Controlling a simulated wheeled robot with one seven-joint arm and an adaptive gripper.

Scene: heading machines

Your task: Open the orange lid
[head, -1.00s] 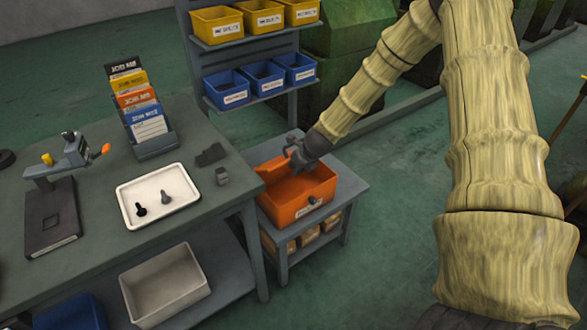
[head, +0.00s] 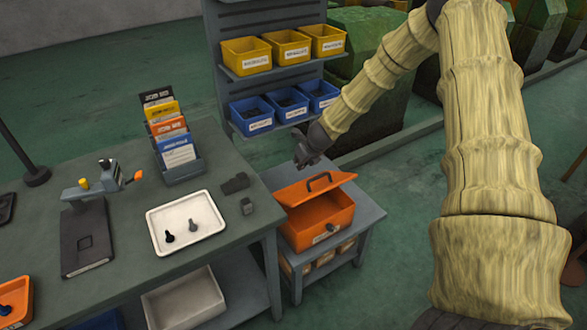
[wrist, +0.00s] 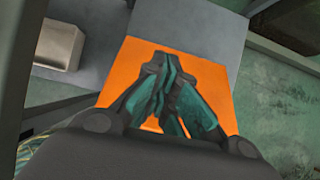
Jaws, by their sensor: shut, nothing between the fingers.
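The orange box (head: 322,236) stands on a low grey stand beside the workbench. Its orange lid (head: 300,193) is partly raised, tilted over the box, with the front of the inside showing below it. My gripper (head: 301,162) is above and behind the lid, apart from the handle, pointing down. In the wrist view my gripper (wrist: 160,62) is shut and empty, with an orange surface (wrist: 215,80) behind its fingers. The handle is hidden in that view.
The workbench (head: 125,215) is close on the left, holding a white tray (head: 187,245), a small grey block (head: 247,206) and a card rack (head: 184,172). A shelf of yellow bins (head: 284,57) and blue bins (head: 252,122) stands behind. The floor right of the stand is clear.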

